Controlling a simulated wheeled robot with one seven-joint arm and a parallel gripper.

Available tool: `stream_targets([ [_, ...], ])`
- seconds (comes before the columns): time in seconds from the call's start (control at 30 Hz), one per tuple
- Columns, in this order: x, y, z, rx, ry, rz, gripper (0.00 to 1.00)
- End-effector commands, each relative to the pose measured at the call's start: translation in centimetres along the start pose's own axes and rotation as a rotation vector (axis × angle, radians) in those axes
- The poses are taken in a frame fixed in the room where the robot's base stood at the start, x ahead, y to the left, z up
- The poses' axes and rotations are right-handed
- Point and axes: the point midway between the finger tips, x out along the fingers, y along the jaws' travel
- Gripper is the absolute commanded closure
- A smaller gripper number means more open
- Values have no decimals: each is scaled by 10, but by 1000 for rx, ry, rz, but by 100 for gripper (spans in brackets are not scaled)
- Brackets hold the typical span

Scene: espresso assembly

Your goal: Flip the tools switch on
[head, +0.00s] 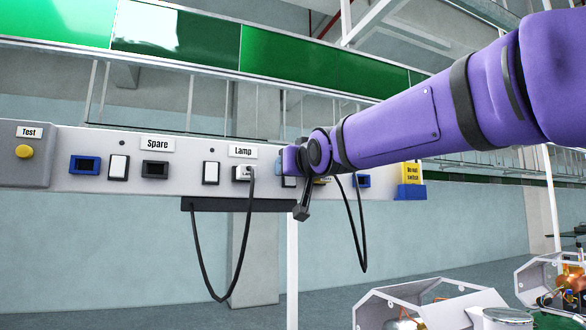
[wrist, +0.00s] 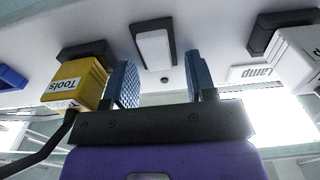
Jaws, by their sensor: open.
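The tools switch (wrist: 155,48), a white rocker in a black frame, is on the panel in the wrist view, beside the yellow plug (wrist: 80,84) labelled Tools. My gripper (wrist: 161,72) is open and empty. Its two blue fingers stand apart, one to each side of the switch's line, with the switch showing between and beyond them. I cannot tell whether the fingers touch the panel or which way the rocker is tilted. In the head view my gripper (head: 284,166) is at the panel just right of the Lamp plug (head: 242,173) and mostly covers the switch.
The grey panel (head: 100,185) carries more switches, blue and black sockets, and a yellow Test button (head: 25,152). Black cables (head: 223,298) hang below from the plugs. A yellow cover (head: 411,173) is at the right end. Machine housings (head: 385,297) stand at the lower right.

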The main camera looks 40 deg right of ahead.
Motion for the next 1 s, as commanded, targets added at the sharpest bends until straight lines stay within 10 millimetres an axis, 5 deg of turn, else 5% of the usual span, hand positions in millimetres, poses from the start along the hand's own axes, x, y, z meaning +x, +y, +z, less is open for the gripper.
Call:
stream_targets([
  [0.07,0,0,0,0,0,0,49],
  [0.3,0,0,0,0,0,0,98],
  [1.0,-4,-1,7,0,287,-2,98],
])
